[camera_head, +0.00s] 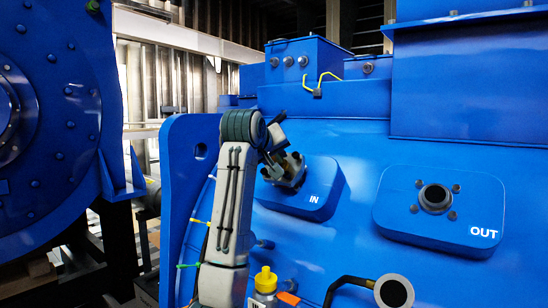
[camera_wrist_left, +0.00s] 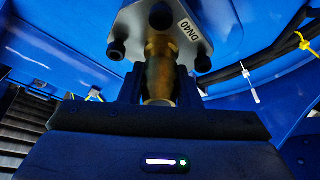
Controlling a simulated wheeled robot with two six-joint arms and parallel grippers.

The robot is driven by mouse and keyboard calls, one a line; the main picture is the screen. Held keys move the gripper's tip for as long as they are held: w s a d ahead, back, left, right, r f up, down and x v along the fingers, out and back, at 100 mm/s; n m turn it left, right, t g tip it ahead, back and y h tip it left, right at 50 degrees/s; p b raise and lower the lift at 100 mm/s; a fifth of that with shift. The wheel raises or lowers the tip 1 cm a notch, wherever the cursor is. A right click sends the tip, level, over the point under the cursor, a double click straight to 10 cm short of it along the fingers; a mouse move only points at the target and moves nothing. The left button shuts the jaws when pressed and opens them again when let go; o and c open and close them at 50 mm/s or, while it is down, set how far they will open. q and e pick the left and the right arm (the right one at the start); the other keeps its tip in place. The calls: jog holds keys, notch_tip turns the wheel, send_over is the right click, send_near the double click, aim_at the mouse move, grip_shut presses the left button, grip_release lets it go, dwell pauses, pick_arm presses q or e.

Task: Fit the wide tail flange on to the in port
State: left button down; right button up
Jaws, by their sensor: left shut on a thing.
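The wide tail flange (camera_head: 291,172) is a grey metal plate with dark bolts, at the face of the blue IN port pad (camera_head: 322,200). In the left wrist view its plate (camera_wrist_left: 160,22) bears a DN40 label, and its brass tail (camera_wrist_left: 160,75) points toward me. My left gripper (camera_head: 276,158) is shut on this tail, with a dark finger on each side in the wrist view. The port opening is hidden behind the flange, so I cannot tell whether the plate is fully seated. My right gripper is not in view.
The OUT port (camera_head: 435,198) stands open on a second pad to the right, with studs around it. A large blue housing (camera_head: 50,110) stands at left.

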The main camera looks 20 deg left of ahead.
pick_arm(q)
jog(key=shift+r, duration=0.2)
dwell(0.6)
jog(key=shift+w+d+f, duration=0.2)
jog(key=shift+w+f, duration=0.2)
jog(key=shift+w, duration=0.05)
jog(key=c, duration=1.1)
grip_release()
jog(key=shift+o, duration=0.5)
jog(key=shift+s, duration=0.25)
jog(key=shift+f, duration=0.25)
jog(key=shift+s+b, duration=0.1)
jog(key=shift+b, duration=0.3)
jog(key=b+v, duration=0.5)
jog(key=v, duration=0.5)
jog(key=shift+s+r, duration=0.3)
jog(key=shift+r, duration=0.05)
